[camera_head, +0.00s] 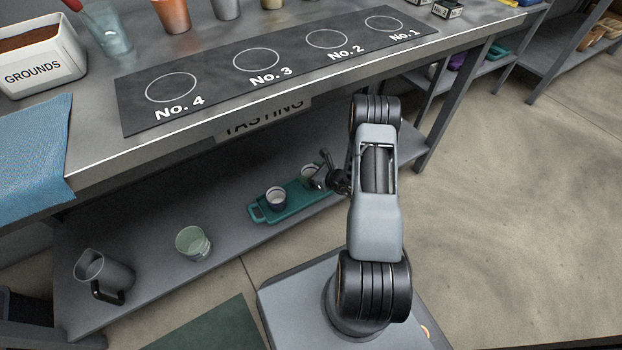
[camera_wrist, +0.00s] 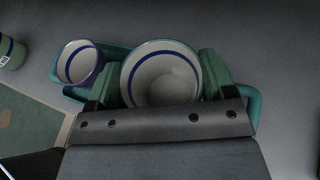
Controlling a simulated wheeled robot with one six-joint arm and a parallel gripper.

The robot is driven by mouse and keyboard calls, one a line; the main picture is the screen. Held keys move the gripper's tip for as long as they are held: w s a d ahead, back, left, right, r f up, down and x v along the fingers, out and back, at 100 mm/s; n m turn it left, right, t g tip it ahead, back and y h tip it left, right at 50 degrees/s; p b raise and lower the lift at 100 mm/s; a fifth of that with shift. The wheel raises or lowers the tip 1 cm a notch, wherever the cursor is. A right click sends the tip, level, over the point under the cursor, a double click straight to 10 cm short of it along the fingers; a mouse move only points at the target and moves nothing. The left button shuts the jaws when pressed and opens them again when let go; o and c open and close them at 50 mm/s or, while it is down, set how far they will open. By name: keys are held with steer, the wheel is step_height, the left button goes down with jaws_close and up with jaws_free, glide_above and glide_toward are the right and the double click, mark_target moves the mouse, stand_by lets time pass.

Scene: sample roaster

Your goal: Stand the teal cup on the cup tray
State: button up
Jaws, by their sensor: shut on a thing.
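My gripper (camera_head: 326,178) is low over the under-shelf, shut on a cup. This cup (camera_wrist: 165,78) has a white inside with a blue ring; I take it for the teal cup, though its outer wall barely shows. It is also in the head view (camera_head: 307,171), at the right part of the teal cup tray (camera_head: 290,203). In the wrist view my green fingers grip both its sides over the tray (camera_wrist: 253,104). I cannot tell whether its base touches the tray. A purple-sided cup (camera_wrist: 78,63) stands on the tray to its left.
A pale green cup (camera_head: 193,243) and a grey jug (camera_head: 103,274) stand on the under-shelf (camera_head: 155,280) left of the tray. The tasting table (camera_head: 215,112) overhangs the shelf. The shelf is clear between the tray and the green cup.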

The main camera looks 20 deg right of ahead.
steer(key=shift+w+f, duration=0.2)
steer(key=shift+f, duration=0.1)
steer(key=shift+w+d+f+b, duration=0.1)
steer(key=shift+w+f+b, duration=0.05)
steer(key=shift+f+b, duration=0.65)
steer(key=shift+w+d+f+b, duration=0.1)
steer(key=shift+f+b, duration=0.5)
steer(key=shift+f, duration=0.3)
steer(key=shift+f, duration=0.2)
steer(key=o, duration=1)
steer(key=shift+r, duration=0.1)
